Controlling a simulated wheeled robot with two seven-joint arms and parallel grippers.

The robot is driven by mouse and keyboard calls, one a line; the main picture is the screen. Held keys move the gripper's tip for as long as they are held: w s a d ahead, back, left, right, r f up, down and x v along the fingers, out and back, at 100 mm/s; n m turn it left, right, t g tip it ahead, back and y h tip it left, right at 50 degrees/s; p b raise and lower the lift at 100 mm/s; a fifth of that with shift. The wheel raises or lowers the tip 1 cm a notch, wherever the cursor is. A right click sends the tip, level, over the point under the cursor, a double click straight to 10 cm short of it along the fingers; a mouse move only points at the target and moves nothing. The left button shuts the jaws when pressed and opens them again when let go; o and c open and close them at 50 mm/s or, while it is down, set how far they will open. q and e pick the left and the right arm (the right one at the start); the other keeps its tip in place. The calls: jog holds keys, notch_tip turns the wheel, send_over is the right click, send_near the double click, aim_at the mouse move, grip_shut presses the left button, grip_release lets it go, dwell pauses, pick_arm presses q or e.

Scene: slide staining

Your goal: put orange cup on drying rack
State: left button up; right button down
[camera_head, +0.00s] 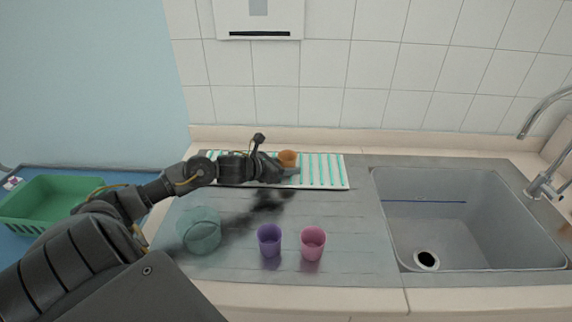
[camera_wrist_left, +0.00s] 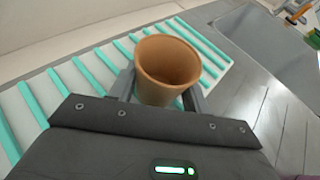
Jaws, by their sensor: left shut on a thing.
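The orange cup (camera_head: 288,158) is at the far side of the counter, over the drying rack (camera_head: 325,172), a white board with teal ribs. My left gripper (camera_head: 284,168) is shut on the cup. In the left wrist view the orange cup (camera_wrist_left: 167,66) sits upright between the two fingers of the left gripper (camera_wrist_left: 160,95), its open mouth showing. The drying rack (camera_wrist_left: 60,85) lies behind and below it there. The cup's base is hidden, so I cannot tell if it touches the rack. My right gripper is not in view.
A purple cup (camera_head: 269,240), a pink cup (camera_head: 313,243) and a clear teal container (camera_head: 199,230) stand on the front of the grey counter. A sink (camera_head: 470,220) is at right. A green basket (camera_head: 50,203) is at far left. The rack's right part is clear.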

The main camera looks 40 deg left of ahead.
pick_arm(q)
jog(key=shift+f+b, duration=0.2)
jog(key=shift+b, duration=0.1)
jog(key=o, duration=0.9)
jog(key=shift+r, duration=0.1)
jog(key=shift+o, duration=0.2)
jog(key=shift+r+p, duration=0.25)
jog(key=shift+p, duration=0.15)
jog(key=v, duration=0.2)
jog(key=b+v, duration=0.1)
jog(key=v, duration=0.3)
jog(key=shift+s+f, duration=0.1)
jog(key=shift+f, duration=0.2)
jog(key=v, duration=0.4)
jog(key=shift+r, duration=0.2)
jog(key=shift+v, duration=0.9)
